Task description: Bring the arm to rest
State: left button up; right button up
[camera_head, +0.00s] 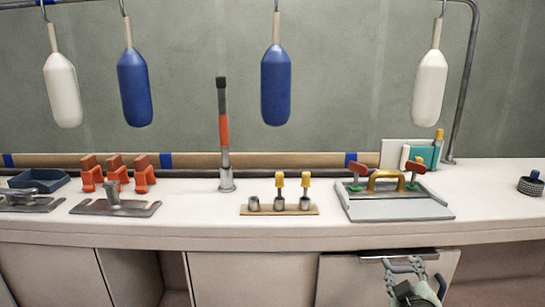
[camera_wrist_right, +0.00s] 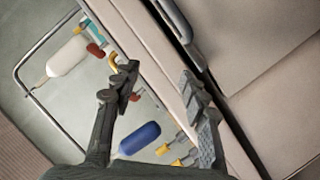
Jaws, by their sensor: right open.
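My right gripper (camera_head: 412,280) shows at the bottom right of the head view, in front of the cabinet fronts and below the counter edge. In the right wrist view its two dark fingers stand wide apart, and the space between them (camera_wrist_right: 157,88) is empty. It holds nothing and appears clear of the counter items. My left gripper is not in the head view.
The white counter (camera_head: 490,205) carries a wooden block with yellow-topped pegs (camera_head: 290,210), a grey tray with a yellow handle (camera_head: 400,207), orange clamps (camera_head: 144,175) and an upright orange-banded rod (camera_head: 224,135). Blue and white fenders hang behind. A cabinet panel (camera_head: 335,280) is near my right gripper.

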jog(key=s+a+f+m+g+y, duration=0.1)
jog(key=s+f+g, duration=0.4)
jog(key=s+f, duration=0.7)
jog(key=s+a+f+m+g+y, duration=0.1)
jog(key=s+f+g, duration=0.5)
jog(key=s+f, duration=0.7)
jog(key=s+a+m, duration=0.1)
jog(key=s+m, duration=0.1)
jog(key=s, duration=0.2)
jog(key=shift+s+a+g+y, duration=0.25)
jog(key=shift+s+g+y, duration=0.05)
